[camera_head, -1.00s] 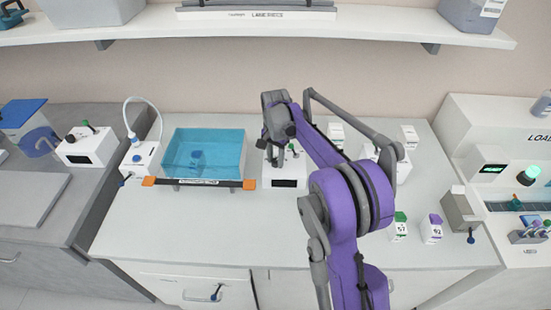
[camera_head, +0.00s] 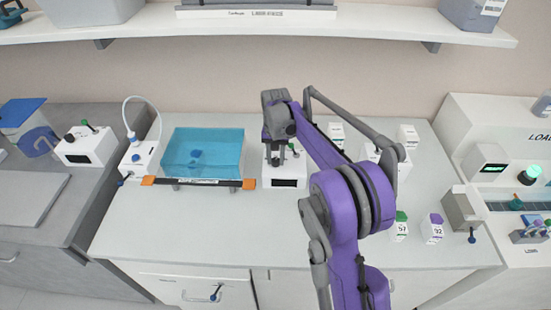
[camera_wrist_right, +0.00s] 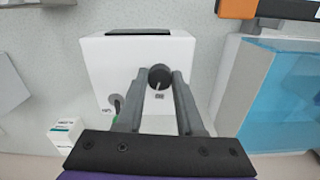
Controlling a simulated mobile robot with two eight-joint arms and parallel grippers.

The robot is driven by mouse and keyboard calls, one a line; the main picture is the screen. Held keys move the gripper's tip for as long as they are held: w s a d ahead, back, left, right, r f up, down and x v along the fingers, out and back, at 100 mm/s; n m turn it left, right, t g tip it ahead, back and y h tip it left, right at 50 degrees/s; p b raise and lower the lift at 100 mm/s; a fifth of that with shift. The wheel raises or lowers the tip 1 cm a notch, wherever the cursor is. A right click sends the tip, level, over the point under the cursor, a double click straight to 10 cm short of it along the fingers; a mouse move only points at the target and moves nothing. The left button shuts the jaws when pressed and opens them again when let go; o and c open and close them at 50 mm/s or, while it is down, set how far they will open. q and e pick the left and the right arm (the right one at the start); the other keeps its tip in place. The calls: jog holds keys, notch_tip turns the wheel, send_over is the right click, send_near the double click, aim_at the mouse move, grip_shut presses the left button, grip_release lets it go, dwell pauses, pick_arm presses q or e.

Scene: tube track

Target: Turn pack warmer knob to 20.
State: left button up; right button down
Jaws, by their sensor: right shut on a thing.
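The white pack warmer box (camera_head: 288,182) with a dark display stands on the bench, right of the blue water bath. In the right wrist view the box (camera_wrist_right: 105,65) fills the upper middle. Its round dark knob (camera_wrist_right: 160,76) sits between my right gripper's fingertips (camera_wrist_right: 159,82), which are shut on it. A pale mark shows on the knob, but its setting is unreadable. The display's value cannot be read. In the head view my right gripper (camera_head: 277,155) is above the box and hides the knob. My left gripper is not in view.
The clear blue bath (camera_head: 203,155) with its orange-ended bar (camera_head: 200,183) stands close left. Small white boxes (camera_head: 408,135) and capped containers (camera_head: 432,230) stand right. A similar white box (camera_head: 88,148) is far left. The bench front (camera_head: 200,225) is clear.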

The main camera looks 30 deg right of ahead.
aim_at(276, 160)
jog(key=n, duration=1.2)
jog(key=shift+d, duration=0.1)
jog(key=shift+n, duration=0.3)
dwell(0.3)
jog(key=c, duration=0.5)
grip_release()
notch_tip(276, 160, up, 11)
jog(key=shift+f, duration=0.1)
